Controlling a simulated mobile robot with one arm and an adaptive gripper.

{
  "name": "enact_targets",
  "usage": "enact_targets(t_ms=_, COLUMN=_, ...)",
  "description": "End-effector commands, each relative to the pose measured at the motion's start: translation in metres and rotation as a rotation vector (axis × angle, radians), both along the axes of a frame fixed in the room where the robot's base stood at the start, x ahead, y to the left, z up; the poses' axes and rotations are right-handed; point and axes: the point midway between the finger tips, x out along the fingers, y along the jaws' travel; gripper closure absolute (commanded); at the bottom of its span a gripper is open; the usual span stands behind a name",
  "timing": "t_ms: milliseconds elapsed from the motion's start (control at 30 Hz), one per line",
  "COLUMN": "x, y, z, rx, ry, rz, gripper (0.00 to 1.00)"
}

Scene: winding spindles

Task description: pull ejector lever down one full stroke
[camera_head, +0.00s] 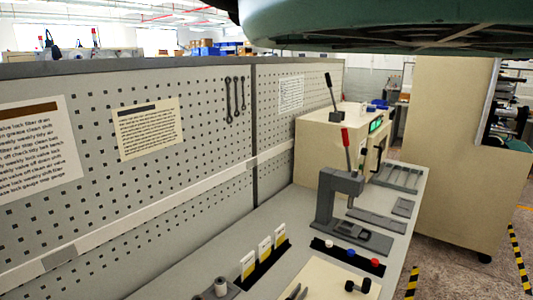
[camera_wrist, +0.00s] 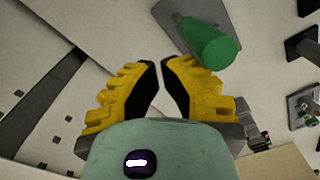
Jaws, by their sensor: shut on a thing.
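A green cylindrical handle (camera_wrist: 208,42), which looks like the lever's grip, shows in the wrist view at the upper middle, by the right finger's tip. My gripper (camera_wrist: 161,62) has yellow ribbed fingers with black pads, drawn close together. My gripper is not in the head view. There a red-tipped lever (camera_head: 346,138) stands upright on a grey press (camera_head: 341,200). A black-knobbed lever (camera_head: 330,90) rises from the beige box behind it. Neither handle there is green.
The beige box (camera_head: 320,152) stands on the bench. In front are a strip with coloured knobs (camera_head: 347,255), card holders (camera_head: 263,260) and a dark dumbbell-shaped part (camera_head: 357,286). A pegboard wall (camera_head: 200,140) bounds the left. A tall beige cabinet (camera_head: 445,150) stands right.

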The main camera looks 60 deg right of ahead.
Motion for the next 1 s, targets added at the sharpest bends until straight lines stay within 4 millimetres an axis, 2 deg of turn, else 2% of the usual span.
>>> enact_targets(t_ms=467, x=0.005, y=-0.002, z=0.000, rx=0.000, ry=0.002, rz=-0.003, gripper=1.00)
enact_targets(t_ms=1000, x=0.010, y=-0.003, z=0.049, rx=-0.001, ry=0.003, rz=-0.005, gripper=1.00)
